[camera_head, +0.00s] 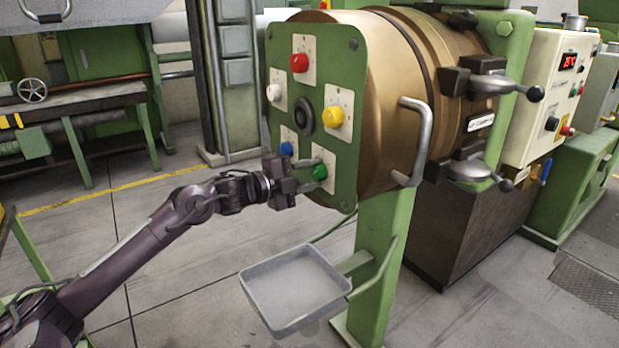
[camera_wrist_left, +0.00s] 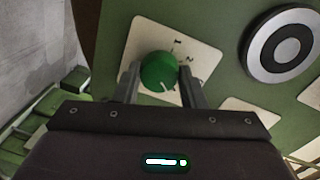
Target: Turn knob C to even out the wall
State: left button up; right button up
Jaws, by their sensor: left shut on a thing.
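The green extruder face plate (camera_head: 343,75) carries several coloured knobs around a dark round centre. The green knob (camera_head: 319,172) is at its lower right, and no letter C is readable on it. My left gripper (camera_head: 306,178) is at this knob in the head view. In the left wrist view the green knob (camera_wrist_left: 158,71) sits between the two fingers, with a white pointer line and the marks 1 and 2 on its pale plate (camera_wrist_left: 200,50). My left gripper (camera_wrist_left: 160,85) is shut on the green knob. My right gripper is not in view.
The red knob (camera_head: 299,62), yellow knob (camera_head: 333,117), white knob (camera_head: 274,92) and blue knob (camera_head: 286,149) are close by. A grey tray (camera_head: 262,318) is below the plate. A metal handle (camera_head: 425,140) sticks out at the barrel's right. Floor at the left is clear.

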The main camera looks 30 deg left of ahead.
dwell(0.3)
pick_arm(q)
jog(key=o, duration=1)
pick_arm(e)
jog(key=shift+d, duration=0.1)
pick_arm(q)
jog(key=shift+v, duration=0.8)
jog(key=b+v, duration=0.1)
jog(key=v, duration=0.5)
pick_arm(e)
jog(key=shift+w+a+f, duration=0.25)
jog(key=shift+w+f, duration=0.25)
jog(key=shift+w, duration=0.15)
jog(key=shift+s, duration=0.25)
